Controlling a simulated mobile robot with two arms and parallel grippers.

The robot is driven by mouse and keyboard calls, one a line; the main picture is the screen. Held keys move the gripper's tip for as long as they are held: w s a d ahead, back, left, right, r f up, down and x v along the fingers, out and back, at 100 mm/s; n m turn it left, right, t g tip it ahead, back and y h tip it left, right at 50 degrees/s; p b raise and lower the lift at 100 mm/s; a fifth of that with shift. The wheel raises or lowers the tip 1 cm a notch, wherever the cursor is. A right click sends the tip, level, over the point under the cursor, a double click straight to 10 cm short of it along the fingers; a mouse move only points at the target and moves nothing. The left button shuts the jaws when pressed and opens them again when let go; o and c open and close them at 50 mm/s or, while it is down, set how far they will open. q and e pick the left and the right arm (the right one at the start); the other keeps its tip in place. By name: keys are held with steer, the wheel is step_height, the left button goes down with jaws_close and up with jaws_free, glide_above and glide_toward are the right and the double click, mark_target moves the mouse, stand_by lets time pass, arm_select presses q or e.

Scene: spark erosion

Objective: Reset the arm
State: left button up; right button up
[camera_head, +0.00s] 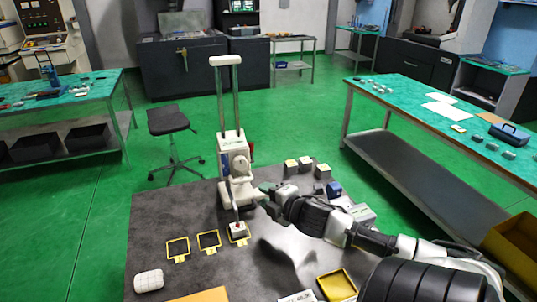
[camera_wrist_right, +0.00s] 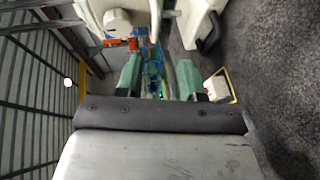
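A white machine (camera_head: 235,165) with two tall posts and a white top bar stands on the dark table. A thin grey arm (camera_head: 231,190) slants down from its round hub. The arm's lower end meets a small white block (camera_head: 238,230) with a red spot, at a yellow square frame; contact is unclear. My right gripper (camera_head: 267,199) is just right of the machine's lower body. In the right wrist view its two green fingers (camera_wrist_right: 158,78) stand apart with nothing held between them. The white block (camera_wrist_right: 217,88) shows right of the fingers there. My left gripper is out of view.
Two empty yellow frames (camera_head: 178,248) and a white rounded object (camera_head: 148,281) are on the table's left. Small blocks (camera_head: 305,163) and a blue item (camera_head: 334,189) lie behind my right arm. A yellow tray (camera_head: 337,285) is at the front. The table's left part is mostly clear.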

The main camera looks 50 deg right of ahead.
steer(key=shift+s, duration=0.25)
stand_by(0.4)
